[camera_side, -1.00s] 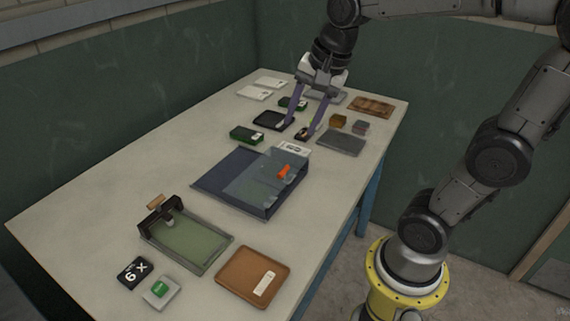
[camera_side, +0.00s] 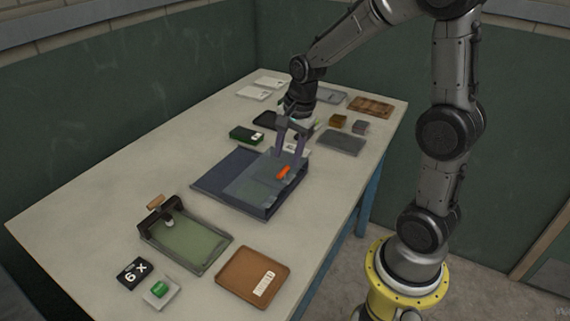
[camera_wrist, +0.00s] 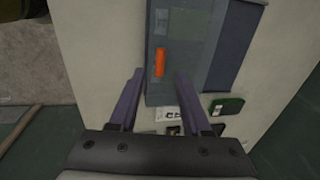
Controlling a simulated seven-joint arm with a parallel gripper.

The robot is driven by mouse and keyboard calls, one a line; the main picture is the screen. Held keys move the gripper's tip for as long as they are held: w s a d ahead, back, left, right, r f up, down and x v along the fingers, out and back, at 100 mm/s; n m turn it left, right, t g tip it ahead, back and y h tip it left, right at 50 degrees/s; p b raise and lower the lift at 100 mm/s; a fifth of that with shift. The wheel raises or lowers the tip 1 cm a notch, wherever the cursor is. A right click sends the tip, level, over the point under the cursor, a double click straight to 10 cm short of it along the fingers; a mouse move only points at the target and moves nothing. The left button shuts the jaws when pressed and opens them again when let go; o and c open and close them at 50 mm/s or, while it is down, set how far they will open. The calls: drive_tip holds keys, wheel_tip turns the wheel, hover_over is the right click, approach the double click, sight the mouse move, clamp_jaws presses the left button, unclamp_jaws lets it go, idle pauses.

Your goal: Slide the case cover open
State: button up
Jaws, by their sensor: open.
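The case (camera_side: 262,206) is a dark blue box on the middle of the table. Its see-through cover (camera_side: 255,185) lies over the right part, and the left part is a bare dark blue surface. An orange handle (camera_side: 283,172) stands on the cover near its right side. My gripper (camera_side: 291,158) is open, its two purple fingers pointing down over the far right end of the case, just beyond the orange handle. In the wrist view the orange handle (camera_wrist: 159,62) shows ahead of the open fingers (camera_wrist: 153,75), between their lines, with nothing held.
A green box (camera_side: 246,135) and a white label card lie behind the case. Grey and brown trays sit farther back. In front are a green-bedded device (camera_side: 187,240), a brown tray (camera_side: 253,277), a black 6x tile (camera_side: 134,273) and a green button (camera_side: 160,289).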

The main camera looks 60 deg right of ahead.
sight(283, 169)
drive_tip(key=shift+w+f, duration=0.25)
drive_tip(key=shift+f, duration=0.8)
drive_tip(key=shift+w+f, duration=0.2)
drive_tip(key=shift+f, duration=0.8)
clamp_jaws()
